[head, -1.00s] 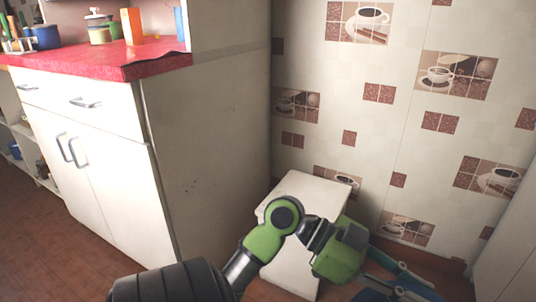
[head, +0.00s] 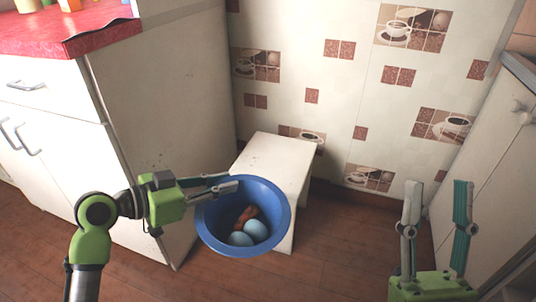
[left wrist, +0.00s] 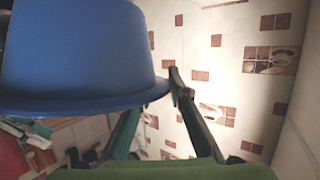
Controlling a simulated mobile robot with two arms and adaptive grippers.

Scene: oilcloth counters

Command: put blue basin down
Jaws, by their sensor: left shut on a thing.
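The blue basin (head: 283,224) shows in the head view, roughly upright. Inside it lie two light-blue round things (head: 248,233) and a brown thing (head: 246,215). My left gripper (head: 228,185) is shut on the basin's far left rim. In the left wrist view the basin (left wrist: 80,50) fills the upper left, with its rim by the fingers. The basin overlaps the front of a white stool (head: 275,160) in the head view; I cannot tell whether they touch. My right gripper (head: 437,215) is open and empty, fingers pointing up, to the right of the basin.
A white cabinet (head: 150,110) with a red top (head: 65,32) stands on the left. Another pale cabinet (head: 490,150) stands at the right. A tiled wall (head: 340,90) closes the back. Brown floor (head: 340,225) is open between basin and right gripper.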

